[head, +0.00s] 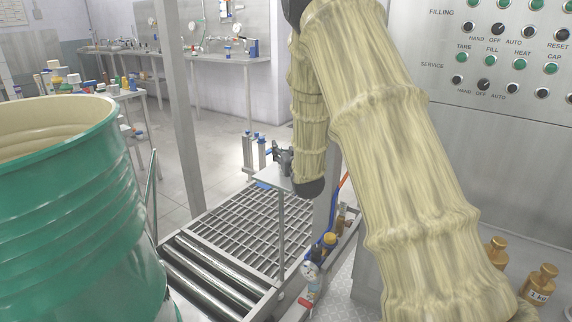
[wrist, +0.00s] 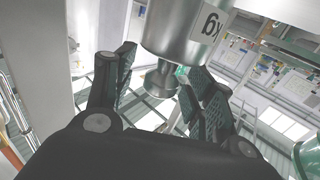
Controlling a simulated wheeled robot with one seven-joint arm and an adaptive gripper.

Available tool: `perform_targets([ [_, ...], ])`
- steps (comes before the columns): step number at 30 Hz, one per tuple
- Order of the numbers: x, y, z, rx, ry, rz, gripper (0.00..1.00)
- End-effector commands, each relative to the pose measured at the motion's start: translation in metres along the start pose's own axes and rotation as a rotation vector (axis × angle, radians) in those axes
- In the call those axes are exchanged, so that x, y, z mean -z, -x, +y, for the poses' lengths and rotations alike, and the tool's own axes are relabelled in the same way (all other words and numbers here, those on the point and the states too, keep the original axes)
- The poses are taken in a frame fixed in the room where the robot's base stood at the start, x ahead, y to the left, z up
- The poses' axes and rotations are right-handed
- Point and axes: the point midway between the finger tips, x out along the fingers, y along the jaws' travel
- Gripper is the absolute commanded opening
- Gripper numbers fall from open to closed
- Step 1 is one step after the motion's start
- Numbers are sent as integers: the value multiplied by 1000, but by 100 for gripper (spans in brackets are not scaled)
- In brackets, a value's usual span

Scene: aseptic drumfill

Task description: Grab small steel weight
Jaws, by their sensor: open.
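The steel weight (wrist: 180,35) shows large at the top of the wrist view, a shiny grey cylinder with a "kg" mark, appearing upside down there. Its narrow neck and knob (wrist: 162,80) point toward my gripper. My gripper (wrist: 162,66) is open, with one dark ridged finger on each side of the knob; I cannot tell whether either finger touches it. In the head view my gripper (head: 283,160) is a small dark shape beside a small metal stand (head: 272,179), partly hidden by my arm. I cannot make out the steel weight in the head view.
A large green drum (head: 70,200) stands at the left, beside rollers (head: 205,282) and a metal grating (head: 245,228). A control panel (head: 490,110) fills the right. Brass weights (head: 540,285) sit at the lower right. A valve with a gauge (head: 312,272) stands at the front.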

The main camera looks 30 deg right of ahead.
Motion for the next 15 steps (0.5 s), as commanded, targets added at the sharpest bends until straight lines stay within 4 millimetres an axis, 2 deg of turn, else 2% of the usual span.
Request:
perform_targets([
  [4,0,0,0,0,0,0,52],
  [12,0,0,0,0,0,0,3],
  [13,0,0,0,0,0,0,0],
  [15,0,0,0,0,0,0,0],
])
